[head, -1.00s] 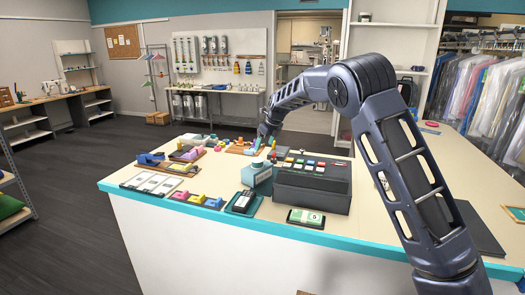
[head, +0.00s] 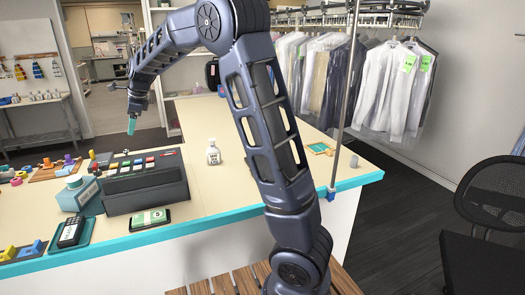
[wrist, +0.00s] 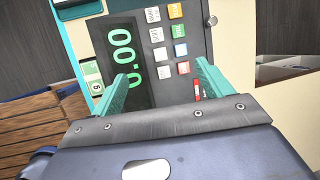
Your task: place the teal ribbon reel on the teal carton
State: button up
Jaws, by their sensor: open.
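My gripper (head: 131,126) hangs over the counter behind the cash register in the head view, with nothing seen in it. In the wrist view its two teal fingers (wrist: 160,72) are spread apart and empty, with the register's face beyond them. I cannot make out the teal ribbon reel or the teal carton for certain. Several small coloured pieces (head: 68,161) lie at the left of the counter, too small to tell apart. A teal container with a pale label (head: 77,193) stands left of the register.
The dark cash register (head: 146,186) shows 0.00 in the wrist view (wrist: 122,58). A card terminal (head: 71,232), banknotes (head: 150,217) and a small white bottle (head: 213,153) are on the counter (head: 215,185). The counter is largely clear around the bottle. A metal pole (head: 345,100) rises at right.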

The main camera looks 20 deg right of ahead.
jog(key=s+d+r+n, duration=0.25)
jog(key=s+d, duration=0.25)
jog(key=d, duration=0.3)
jog(key=s+d+r+n+t, duration=0.1)
jog(key=s+d+n, duration=0.2)
jog(key=s+d, duration=0.35)
jog(key=s+d+r+n, duration=0.2)
jog(key=s+d+n, duration=0.15)
jog(key=d, duration=0.65)
jog(key=s+d+f+n+h, duration=0.1)
jog(key=s+d+f+n, duration=0.1)
jog(key=s+d, duration=0.2)
jog(key=s+d+f+n+t+h, duration=0.1)
jog(key=s+d+f+n, duration=0.2)
jog(key=s, duration=0.8)
jog(key=s+d+f+n+h, duration=0.2)
jog(key=s+d+n, duration=0.1)
jog(key=s+d, duration=0.4)
jog(key=shift+s+f, duration=0.25)
jog(key=shift+s, duration=0.05)
